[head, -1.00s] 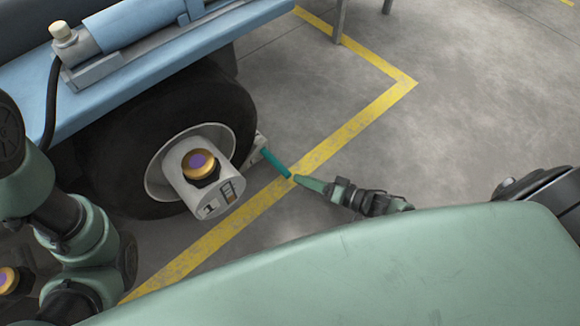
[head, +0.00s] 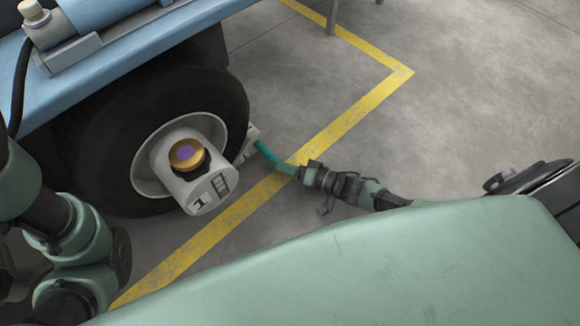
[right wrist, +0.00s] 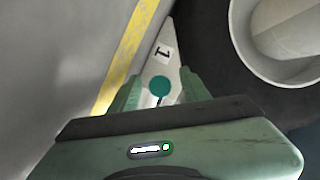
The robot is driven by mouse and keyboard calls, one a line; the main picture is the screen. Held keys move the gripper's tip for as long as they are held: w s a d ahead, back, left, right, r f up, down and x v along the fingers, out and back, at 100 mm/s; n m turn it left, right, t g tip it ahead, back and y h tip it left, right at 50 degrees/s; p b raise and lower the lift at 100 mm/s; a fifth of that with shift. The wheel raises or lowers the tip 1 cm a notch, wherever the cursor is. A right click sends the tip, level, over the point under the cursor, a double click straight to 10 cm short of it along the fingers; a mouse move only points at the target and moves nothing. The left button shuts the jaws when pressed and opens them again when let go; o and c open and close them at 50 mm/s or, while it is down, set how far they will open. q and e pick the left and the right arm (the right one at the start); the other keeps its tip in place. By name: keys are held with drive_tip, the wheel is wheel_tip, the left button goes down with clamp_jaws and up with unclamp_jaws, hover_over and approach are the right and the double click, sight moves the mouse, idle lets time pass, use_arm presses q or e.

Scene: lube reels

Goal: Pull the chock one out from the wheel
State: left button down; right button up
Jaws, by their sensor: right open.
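Chock one is a pale wedge (head: 248,142) on the floor against the right side of the black wheel (head: 215,88), with a teal handle (head: 265,151) sticking out toward me. In the right wrist view the chock (right wrist: 160,57) carries a "1" label, and the round teal handle end (right wrist: 159,87) lies between my fingers. My right gripper (head: 278,167) is open at the handle's outer end; its fingers (right wrist: 160,82) stand either side of the handle in the right wrist view. I cannot tell whether they touch it. My left gripper is not visible.
A pale hub cylinder (head: 203,188) marked "1", with a gold and purple cap, projects from the wheel. The blue vehicle bed (head: 110,62) hangs above. A yellow floor line (head: 345,121) passes under my right gripper. Floor to the right is clear.

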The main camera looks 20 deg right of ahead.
drive_tip(key=shift+w+a, duration=0.1)
drive_tip(key=shift+w, duration=0.05)
drive_tip(key=shift+c, duration=0.4)
clamp_jaws()
idle(1.0)
